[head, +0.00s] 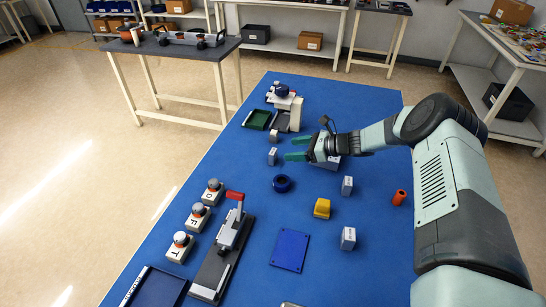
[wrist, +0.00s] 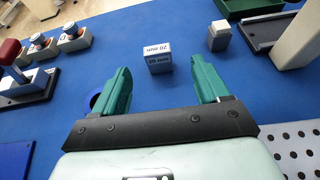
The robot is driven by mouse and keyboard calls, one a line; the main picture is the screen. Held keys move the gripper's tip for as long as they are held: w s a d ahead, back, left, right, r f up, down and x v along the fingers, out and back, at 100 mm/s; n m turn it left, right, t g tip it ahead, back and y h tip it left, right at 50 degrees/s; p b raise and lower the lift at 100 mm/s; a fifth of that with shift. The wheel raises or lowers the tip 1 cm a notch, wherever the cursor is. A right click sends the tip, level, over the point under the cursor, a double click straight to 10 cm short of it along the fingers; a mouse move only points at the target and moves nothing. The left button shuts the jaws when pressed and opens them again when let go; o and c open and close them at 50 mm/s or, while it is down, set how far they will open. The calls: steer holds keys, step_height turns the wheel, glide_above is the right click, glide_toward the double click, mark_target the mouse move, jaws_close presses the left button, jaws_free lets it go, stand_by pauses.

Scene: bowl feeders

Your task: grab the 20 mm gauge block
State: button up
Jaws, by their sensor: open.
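In the head view the block (head: 272,157) is just left of the fingertips. My gripper (head: 288,149) is open and empty, its green fingers pointing left. In the wrist view my gripper (wrist: 160,66) has one finger to each side of the line to the block. I see no contact with it.
A similar grey block (wrist: 219,37) stands ahead and to the right. A dark blue ring (head: 282,183) lies near the gripper. More labelled blocks (head: 347,186) stand nearer the front.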

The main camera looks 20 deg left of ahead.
mark_target(274, 151)
steer(key=x, duration=0.8)
steer(key=shift+s+a+f, duration=0.2)
steer(key=shift+a+f, duration=0.05)
steer(key=shift+a, duration=0.05)
steer(key=shift+c, duration=0.3)
steer(key=c, duration=1)
steer(key=shift+r, duration=0.1)
steer(key=shift+c, duration=0.2)
